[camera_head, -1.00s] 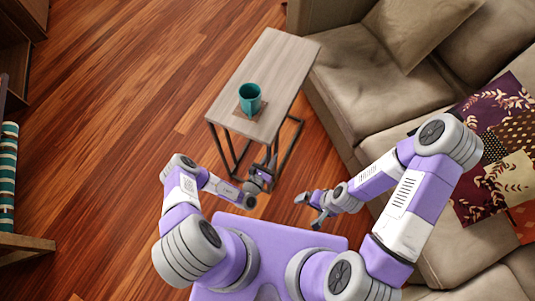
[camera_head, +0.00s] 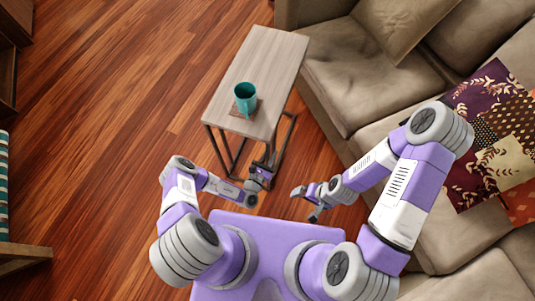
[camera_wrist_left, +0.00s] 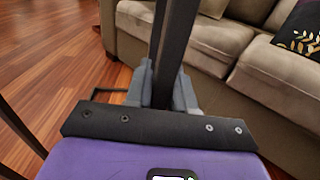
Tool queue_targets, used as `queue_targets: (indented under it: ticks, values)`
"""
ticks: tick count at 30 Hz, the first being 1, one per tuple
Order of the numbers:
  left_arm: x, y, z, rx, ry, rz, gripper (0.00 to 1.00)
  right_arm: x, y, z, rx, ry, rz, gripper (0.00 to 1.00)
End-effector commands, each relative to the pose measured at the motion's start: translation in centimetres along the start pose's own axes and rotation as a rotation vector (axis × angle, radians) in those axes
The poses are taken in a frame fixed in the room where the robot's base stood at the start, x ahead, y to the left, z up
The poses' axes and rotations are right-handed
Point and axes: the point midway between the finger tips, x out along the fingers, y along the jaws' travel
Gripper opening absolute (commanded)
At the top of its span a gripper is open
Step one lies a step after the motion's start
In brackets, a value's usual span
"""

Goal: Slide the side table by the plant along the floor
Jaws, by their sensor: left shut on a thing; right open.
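The side table (camera_head: 262,62) has a pale wood top and a thin dark metal frame. It stands on the floor in front of the sofa in the head view. My left gripper (camera_head: 262,172) is at the table's near end, below the top. In the left wrist view my left gripper (camera_wrist_left: 162,92) is shut on a dark upright leg of the side table (camera_wrist_left: 176,40). My right gripper (camera_head: 305,202) is open and empty, to the right of the table's near end and apart from it. No plant shows in these views.
A teal cup (camera_head: 246,98) stands on a brown coaster (camera_head: 262,106) on the tabletop. The beige sofa (camera_head: 345,75) runs along the right, close to the table. The wooden floor (camera_head: 110,100) is clear to the left. Shelving (camera_head: 22,249) stands at the left edge.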

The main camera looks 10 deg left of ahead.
Motion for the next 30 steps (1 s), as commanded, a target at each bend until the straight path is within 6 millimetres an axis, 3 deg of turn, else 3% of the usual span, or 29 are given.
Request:
queue_targets:
  ticks: [20, 21, 26, 30]
  values:
    - [1.1, -0.6, 0.2, 0.001, -0.004, 0.0, 0.0, 0.0, 0.0, 0.0, 0.0, 0.0, 0.0, 0.97]
    - [1.1, -0.6, 0.2, 0.001, -0.005, 0.001, 0.29, 0.0, 0.0, 0.0, 0.0, 0.0, 0.0, 0.97]
    - [1.0, -0.5, 0.1, 0.001, -0.003, 0.003, 0.53, 0.0, 0.0, 0.0, 0.0, 0.0, 0.0, 0.97]
    - [1.0, -0.5, 0.1, 0.001, -0.002, 0.002, 0.54, 0.0, 0.0, 0.0, 0.0, 0.0, 0.0, 0.97]
